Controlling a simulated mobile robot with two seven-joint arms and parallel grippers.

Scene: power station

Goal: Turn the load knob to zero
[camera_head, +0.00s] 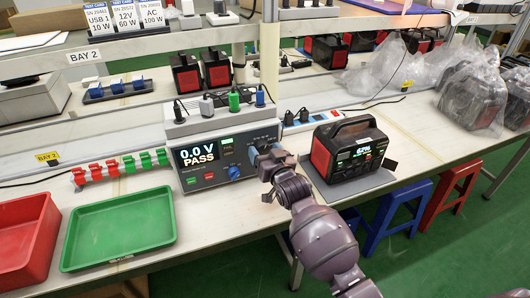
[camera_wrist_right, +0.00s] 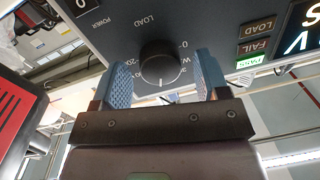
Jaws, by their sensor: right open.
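The tester (camera_head: 218,148) stands on the bench with its display reading 0.0 V PASS. In the right wrist view, the black load knob (camera_wrist_right: 160,62) sits on the dark panel, seen upside down, with its white pointer line toward the bottom of the picture. My right gripper (camera_wrist_right: 163,78) is open, with its blue pads either side of the knob and small gaps on both sides. In the head view, my right gripper (camera_head: 259,153) is at the right part of the tester's front and hides the knob. My left gripper is not in view.
A black and red power station (camera_head: 348,150) stands on a grey mat just right of my right arm. A green tray (camera_head: 120,228) and red bin (camera_head: 25,235) stand at left. Plugs and cables (camera_head: 234,100) top the tester.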

